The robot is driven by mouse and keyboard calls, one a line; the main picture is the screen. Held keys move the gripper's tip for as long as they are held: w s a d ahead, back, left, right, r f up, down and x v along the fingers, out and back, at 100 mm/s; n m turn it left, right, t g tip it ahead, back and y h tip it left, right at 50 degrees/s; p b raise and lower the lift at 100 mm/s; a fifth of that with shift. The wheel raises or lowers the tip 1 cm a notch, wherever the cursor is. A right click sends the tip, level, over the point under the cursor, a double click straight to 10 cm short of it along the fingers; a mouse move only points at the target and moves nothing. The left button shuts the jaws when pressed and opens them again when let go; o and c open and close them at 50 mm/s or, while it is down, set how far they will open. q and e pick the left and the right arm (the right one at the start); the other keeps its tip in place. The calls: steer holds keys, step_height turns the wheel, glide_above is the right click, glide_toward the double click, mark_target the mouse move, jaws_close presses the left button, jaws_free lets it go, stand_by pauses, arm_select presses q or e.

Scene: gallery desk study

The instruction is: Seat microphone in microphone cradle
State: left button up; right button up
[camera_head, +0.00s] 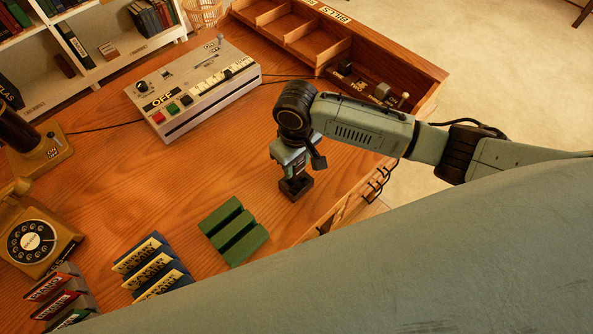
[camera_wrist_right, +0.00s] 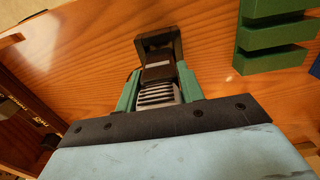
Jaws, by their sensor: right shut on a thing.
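My right gripper (camera_head: 294,178) points down over the front right of the desk. In the right wrist view its green fingers (camera_wrist_right: 155,95) are shut on a dark block with a grey ribbed part, which looks like the microphone (camera_wrist_right: 158,75). A black open-topped frame surrounds the far end of this block and looks like the microphone cradle (camera_wrist_right: 142,45). In the head view this black frame (camera_head: 300,193) shows low under the gripper, at the desk surface. I cannot tell whether the microphone is fully down in it. My left gripper is out of view.
A green slotted rack (camera_head: 233,232) stands just left of the gripper, with blue labelled books (camera_head: 150,265) beyond. A grey button console (camera_head: 190,88) is at the back, a rotary phone (camera_head: 35,240) at the left. A wooden compartment tray (camera_head: 318,45) lines the right edge.

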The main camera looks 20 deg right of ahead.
mark_target(296, 171)
steer(key=shift+f, duration=1.95)
steer(key=shift+f, duration=0.1)
steer(key=o, duration=1.1)
step_height(296, 171, up, 12)
steer(key=shift+r+p, duration=0.15)
steer(key=shift+p, duration=0.45)
